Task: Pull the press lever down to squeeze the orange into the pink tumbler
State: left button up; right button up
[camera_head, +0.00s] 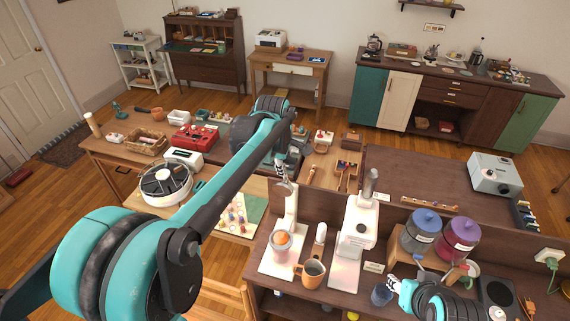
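The white press (291,215) stands on the counter at lower centre. The orange (284,239) sits in it, above the pink tumbler (279,256), which is partly covered by the press parts. The press lever is small and hard to make out at the top of the stand. My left gripper (284,180) points down at the top of the press, close to the lever. I cannot tell whether it touches it or whether its fingers are closed. My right gripper (391,284) is low at right, beside a dark blue cup (381,295); its finger opening is unclear.
An orange mug (312,273) stands right of the press base. A white machine (357,222) stands further right. Blue (421,229) and magenta (457,238) lidded containers stand on a wooden stand behind my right gripper. A raised ledge runs behind the press.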

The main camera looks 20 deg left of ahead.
pick_arm(q)
jog(key=shift+w+f, duration=0.15)
jog(key=shift+f, duration=0.4)
jog(key=shift+c, duration=0.4)
grip_shut()
